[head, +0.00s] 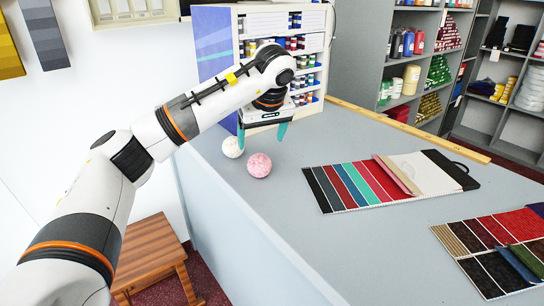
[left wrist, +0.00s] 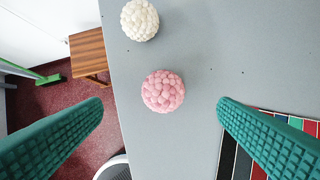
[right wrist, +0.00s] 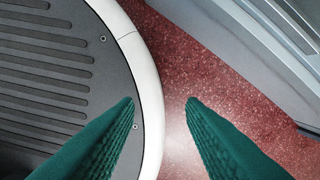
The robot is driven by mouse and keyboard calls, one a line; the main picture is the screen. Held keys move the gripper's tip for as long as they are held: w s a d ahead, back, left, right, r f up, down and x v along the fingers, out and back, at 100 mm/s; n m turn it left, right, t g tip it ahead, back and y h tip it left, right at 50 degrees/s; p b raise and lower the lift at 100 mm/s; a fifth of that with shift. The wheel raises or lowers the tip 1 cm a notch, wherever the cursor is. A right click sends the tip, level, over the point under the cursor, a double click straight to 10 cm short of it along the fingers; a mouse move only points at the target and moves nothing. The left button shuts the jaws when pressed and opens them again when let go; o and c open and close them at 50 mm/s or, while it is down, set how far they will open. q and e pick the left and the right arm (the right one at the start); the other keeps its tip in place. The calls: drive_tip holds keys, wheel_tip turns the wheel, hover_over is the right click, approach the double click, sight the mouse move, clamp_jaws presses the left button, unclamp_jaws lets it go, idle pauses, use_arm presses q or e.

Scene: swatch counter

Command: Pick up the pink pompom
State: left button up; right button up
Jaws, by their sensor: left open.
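The pink pompom (head: 259,165) rests on the grey counter near its left edge in the head view. It also shows in the left wrist view (left wrist: 162,91), centred between the fingers and apart from both. A white pompom (head: 233,147) lies close behind it, and shows at the top of the left wrist view (left wrist: 140,20). My left gripper (head: 262,138) is open and empty above the counter, pointing down near the two pompoms. My right gripper (right wrist: 160,103) shows only in the right wrist view, its fingers apart over the floor with nothing between them.
The grey counter (head: 236,205) has bare room around the pompoms. A striped swatch card (head: 345,187) lies to their right, a second (head: 490,250) nearer the front right. A white shelf unit (head: 310,65) with small jars stands behind. A wooden stool (head: 155,255) is beside the counter.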

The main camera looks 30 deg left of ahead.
sight(259, 156)
use_arm(q)
drive_tip(key=shift+w+a+f, duration=0.2)
drive_tip(key=shift+w+f, duration=0.35)
drive_tip(key=shift+f, duration=0.1)
drive_tip(key=x, duration=0.3)
drive_tip(key=shift+s+a+f, duration=0.2)
drive_tip(key=shift+s+f, duration=0.05)
drive_tip(key=shift+f, duration=0.1)
drive_tip(key=shift+w+a+f+p, duration=0.1)
drive_tip(key=shift+a+f+p, duration=0.05)
drive_tip(key=shift+f+p, duration=0.2)
drive_tip(key=shift+w+f, duration=0.2)
drive_tip(key=shift+f, duration=0.45)
drive_tip(key=x, duration=0.3)
drive_tip(key=shift+f+p, duration=0.35)
drive_tip(key=shift+w+a+f, duration=0.1)
drive_tip(key=shift+w+f, duration=0.05)
drive_tip(key=shift+f, duration=0.2)
use_arm(e)
drive_tip(key=shift+s+a+r, duration=0.1)
drive_tip(key=shift+s+r, duration=0.15)
drive_tip(key=shift+r, duration=0.4)
use_arm(q)
drive_tip(key=shift+c, duration=0.2)
drive_tip(key=c, duration=1)
use_arm(e)
drive_tip(key=shift+s, duration=0.2)
